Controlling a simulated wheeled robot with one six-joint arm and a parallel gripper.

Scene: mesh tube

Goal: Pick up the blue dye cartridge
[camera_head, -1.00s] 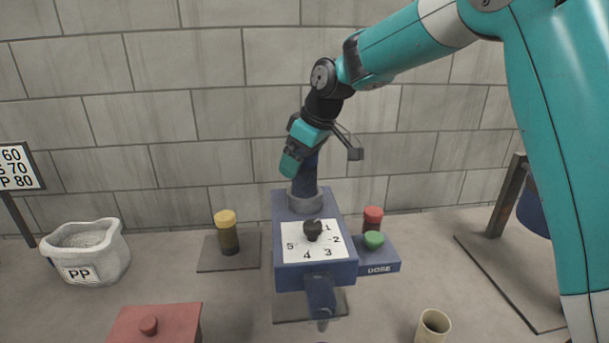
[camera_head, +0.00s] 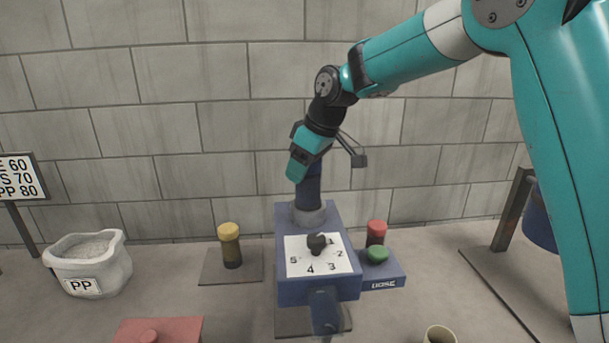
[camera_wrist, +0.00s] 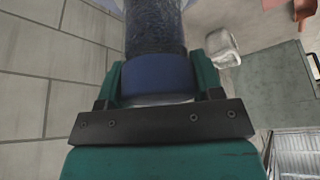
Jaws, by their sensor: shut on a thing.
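The blue dye cartridge (camera_wrist: 158,77) is between the two teal fingers of my gripper (camera_wrist: 160,85) in the wrist view. The fingers press on its blue cap, and its dark speckled body runs out of the top of the frame. In the head view my gripper (camera_head: 298,172) is at the upper end of a dark blue cylinder (camera_head: 313,190) above the grey collar (camera_head: 309,216) of the blue dosing unit (camera_head: 320,288). I cannot tell whether the cartridge's lower end is in or clear of the collar.
A yellow-capped cartridge (camera_head: 231,248) stands left of the unit and a red-capped one (camera_head: 376,232) right of it, near a green button (camera_head: 376,255). A PP bag (camera_head: 88,265) stands at left. A block wall (camera_head: 220,110) is behind.

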